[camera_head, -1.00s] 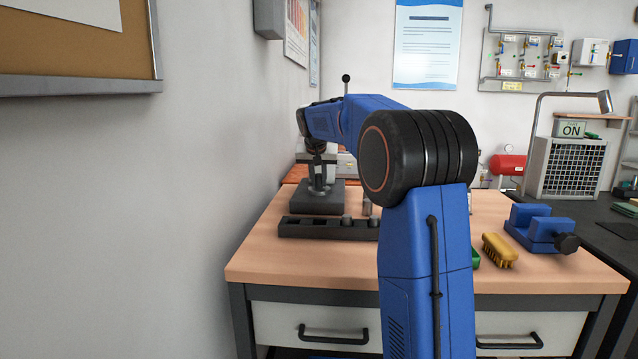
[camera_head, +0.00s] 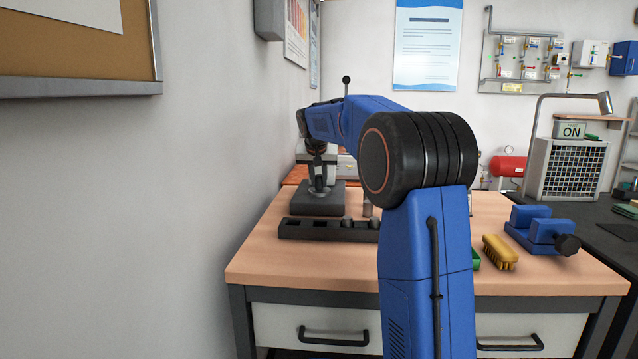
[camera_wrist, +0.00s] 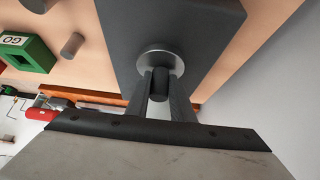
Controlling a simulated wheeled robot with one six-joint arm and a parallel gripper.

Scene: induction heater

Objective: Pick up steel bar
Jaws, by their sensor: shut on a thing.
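The steel bar (camera_wrist: 160,84) shows in the wrist view as a short dark cylinder between my two fingers. My gripper (camera_wrist: 161,92) is shut on it. Beyond the bar is a pale metal ring (camera_wrist: 160,59) on a dark grey block (camera_wrist: 205,30). I cannot tell whether the bar still sits in the ring. In the head view my gripper (camera_head: 318,180) reaches down over the dark block (camera_head: 318,200) at the back left of the bench. The bar is not clear there.
A dark slotted rack (camera_head: 305,231) lies in front of the block. A yellow brush (camera_head: 499,252) and a blue vise (camera_head: 540,230) are at the right of the bench. A green GO block (camera_wrist: 40,57) and a grey cylinder (camera_wrist: 72,45) show in the wrist view. A wall is close on the left.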

